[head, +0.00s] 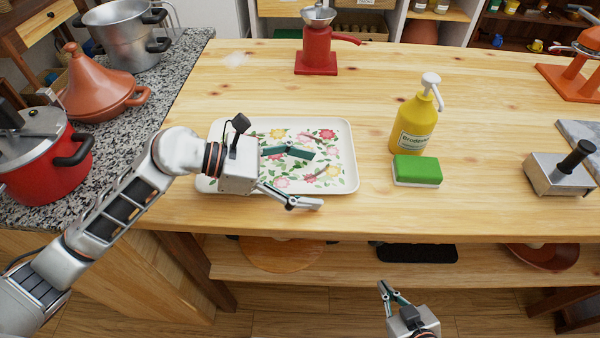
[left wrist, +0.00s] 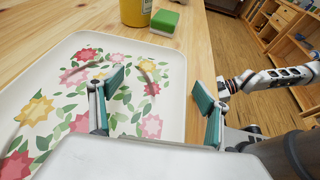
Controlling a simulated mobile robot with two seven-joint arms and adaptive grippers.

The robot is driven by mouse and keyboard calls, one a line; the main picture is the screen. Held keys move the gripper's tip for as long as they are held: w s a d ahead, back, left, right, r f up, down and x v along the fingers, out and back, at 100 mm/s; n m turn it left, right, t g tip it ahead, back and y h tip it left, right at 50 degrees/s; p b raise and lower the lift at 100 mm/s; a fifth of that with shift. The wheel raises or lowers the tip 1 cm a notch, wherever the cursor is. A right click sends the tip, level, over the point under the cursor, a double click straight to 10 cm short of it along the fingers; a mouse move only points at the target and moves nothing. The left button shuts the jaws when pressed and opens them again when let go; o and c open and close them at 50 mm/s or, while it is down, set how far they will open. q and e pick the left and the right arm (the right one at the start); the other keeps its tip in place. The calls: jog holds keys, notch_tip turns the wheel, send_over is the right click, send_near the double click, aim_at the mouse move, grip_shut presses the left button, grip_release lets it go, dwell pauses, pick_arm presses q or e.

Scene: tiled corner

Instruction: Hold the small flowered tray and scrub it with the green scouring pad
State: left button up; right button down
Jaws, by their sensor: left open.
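The small flowered tray (head: 347,180), cream with pink, red and yellow flowers, lies flat on the wooden table. My left gripper (head: 308,177) is open at its front left. One finger is above the tray's inside, the other outside the front rim. In the left wrist view, the tray rim (left wrist: 186,98) passes between the spread fingers of the left gripper (left wrist: 158,98). The green scouring pad (head: 418,169), with a white underside, lies on the table right of the tray; it also shows in the left wrist view (left wrist: 165,21). My right gripper (head: 388,290) is low, before the table's front edge, away from the pad; its opening is unclear.
A yellow pump bottle (head: 413,125) stands just behind the pad. A red grinder (head: 316,55) is behind the tray, and a metal box with a black handle (head: 560,172) is at the right. Pots crowd the granite counter (head: 187,75) at left. The table's middle back is clear.

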pick_arm(q)
jog(key=shift+c, duration=0.4)
grip_shut()
jog(key=shift+f, duration=0.1)
jog(key=shift+f, duration=0.15)
